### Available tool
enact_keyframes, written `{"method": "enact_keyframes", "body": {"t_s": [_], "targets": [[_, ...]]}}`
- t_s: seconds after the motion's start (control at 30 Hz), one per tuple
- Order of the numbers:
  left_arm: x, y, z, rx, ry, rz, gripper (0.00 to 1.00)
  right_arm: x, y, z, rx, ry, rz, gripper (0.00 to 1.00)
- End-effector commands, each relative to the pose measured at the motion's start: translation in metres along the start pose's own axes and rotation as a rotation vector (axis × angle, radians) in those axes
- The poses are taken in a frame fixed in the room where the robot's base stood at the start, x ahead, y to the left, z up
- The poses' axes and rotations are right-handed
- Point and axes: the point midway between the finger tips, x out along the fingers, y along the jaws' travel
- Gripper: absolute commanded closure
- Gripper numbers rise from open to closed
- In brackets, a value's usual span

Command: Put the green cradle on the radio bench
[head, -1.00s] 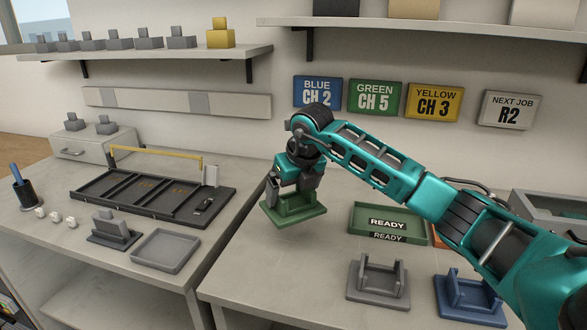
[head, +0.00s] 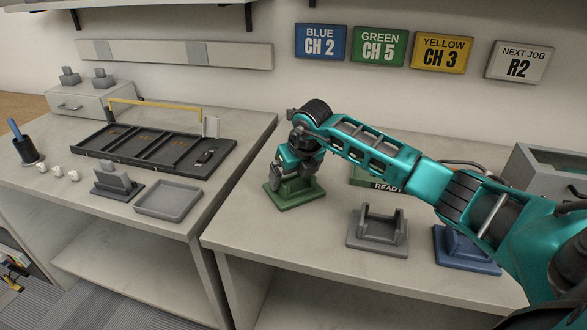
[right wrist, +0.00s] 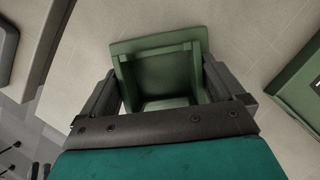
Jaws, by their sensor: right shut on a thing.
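The green cradle (head: 294,197) is at the left part of the right-hand bench (head: 300,245), close to that bench's left edge. My right gripper (head: 298,172) is above it and shut on it. In the right wrist view the cradle (right wrist: 163,80) sits between the two fingers (right wrist: 165,98), its base plate outward. I cannot tell whether its base touches the bench top. My left gripper is not in view. No label shows which bench is the radio bench.
A grey cradle (head: 378,236) and a blue cradle (head: 465,255) stand right of it. My arm partly hides a green READY tray (head: 362,178). The left bench (head: 225,175) holds a black rack (head: 150,147), a grey tray (head: 168,200) and a grey stand (head: 117,182). A gap separates the benches.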

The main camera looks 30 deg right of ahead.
Motion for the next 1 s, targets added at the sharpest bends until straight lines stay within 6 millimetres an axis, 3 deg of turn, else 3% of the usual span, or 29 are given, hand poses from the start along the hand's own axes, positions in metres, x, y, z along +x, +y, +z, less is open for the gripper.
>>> {"method": "enact_keyframes", "body": {"t_s": [0.1,0.13,0.4,0.53,1.0], "targets": [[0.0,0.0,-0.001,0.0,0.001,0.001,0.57,-0.004,0.0,0.004,0.001,-0.011,0.002,0.89],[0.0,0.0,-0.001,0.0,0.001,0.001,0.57,0.0,0.0,0.0,0.0,0.001,0.0,0.02],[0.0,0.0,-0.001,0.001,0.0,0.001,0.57,-0.002,0.0,0.0,0.0,0.0,0.0,0.0],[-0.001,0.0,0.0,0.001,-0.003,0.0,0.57,-0.013,-0.001,0.001,-0.001,-0.001,-0.001,0.0],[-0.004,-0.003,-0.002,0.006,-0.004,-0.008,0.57,-0.104,0.0,0.001,-0.001,-0.002,0.0,0.0]]}}
